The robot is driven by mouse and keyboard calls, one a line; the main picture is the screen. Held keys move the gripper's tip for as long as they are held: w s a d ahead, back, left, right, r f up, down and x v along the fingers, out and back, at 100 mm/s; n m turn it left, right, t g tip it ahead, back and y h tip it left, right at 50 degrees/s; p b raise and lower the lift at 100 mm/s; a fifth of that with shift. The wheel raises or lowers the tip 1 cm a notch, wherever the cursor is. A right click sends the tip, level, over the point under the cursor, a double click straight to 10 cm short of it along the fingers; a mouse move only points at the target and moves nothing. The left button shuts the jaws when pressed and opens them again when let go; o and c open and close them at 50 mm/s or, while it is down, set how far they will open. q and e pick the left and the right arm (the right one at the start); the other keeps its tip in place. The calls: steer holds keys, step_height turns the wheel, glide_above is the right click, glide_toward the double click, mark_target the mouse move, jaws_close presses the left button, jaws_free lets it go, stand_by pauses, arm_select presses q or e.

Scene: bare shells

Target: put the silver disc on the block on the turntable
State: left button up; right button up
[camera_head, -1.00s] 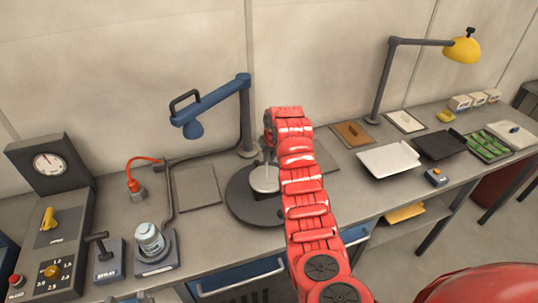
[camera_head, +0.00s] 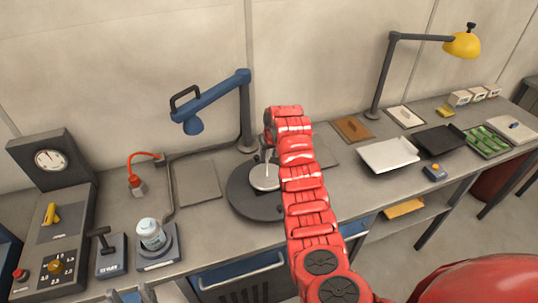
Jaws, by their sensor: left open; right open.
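The dark round turntable (camera_head: 246,204) stands on the bench left of my red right arm. A pale silver disc (camera_head: 264,181) lies flat over its middle. Any block under the disc cannot be made out. My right gripper (camera_head: 266,160) is open just above the disc, partly hidden by its own arm; a thin pale finger reaches down to the disc, and I cannot tell whether it touches.
A blue lever arm on a post (camera_head: 245,110) stands behind the turntable. A gauge box (camera_head: 48,162), a small jar (camera_head: 151,234) and a red-corded tool (camera_head: 136,184) are at left. A white tray (camera_head: 388,156) and black tray (camera_head: 440,142) lie right of my arm.

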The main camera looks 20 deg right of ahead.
steer(key=shift+s+r, duration=0.2)
steer(key=shift+r, duration=0.1)
steer(key=b+v, duration=0.3)
steer(key=v, duration=0.2)
steer(key=shift+r, duration=0.15)
steer(key=shift+p+v, duration=0.95)
steer(key=shift+v, duration=1.9)
